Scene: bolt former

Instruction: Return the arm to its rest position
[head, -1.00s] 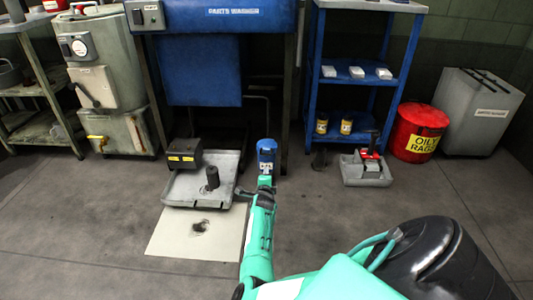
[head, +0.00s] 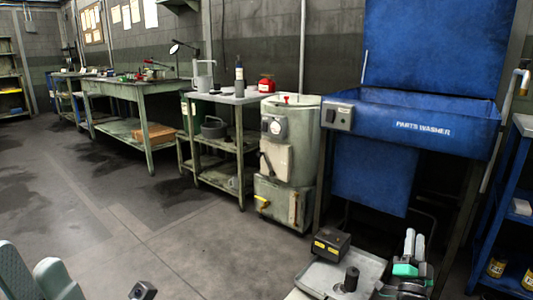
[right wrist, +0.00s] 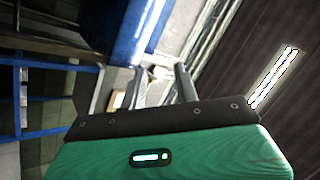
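My right gripper (head: 414,243) shows at the lower right of the head view, in front of the parts washer. Its pale fingers point up, with a teal body below. In the right wrist view its two grey fingers (right wrist: 162,84) stand apart beyond the green housing, with nothing visible between them, so it is open and empty. At the lower left edge of the head view are grey rounded parts that seem to be mine; I cannot tell whether they are my left gripper.
The blue parts washer (head: 425,125) stands behind the right gripper. A grey tray (head: 325,278) with a black box (head: 331,243) and dark cylinder (head: 351,279) lies low beside it. A blue shelf (head: 520,190) is at the right edge. The floor at left is clear.

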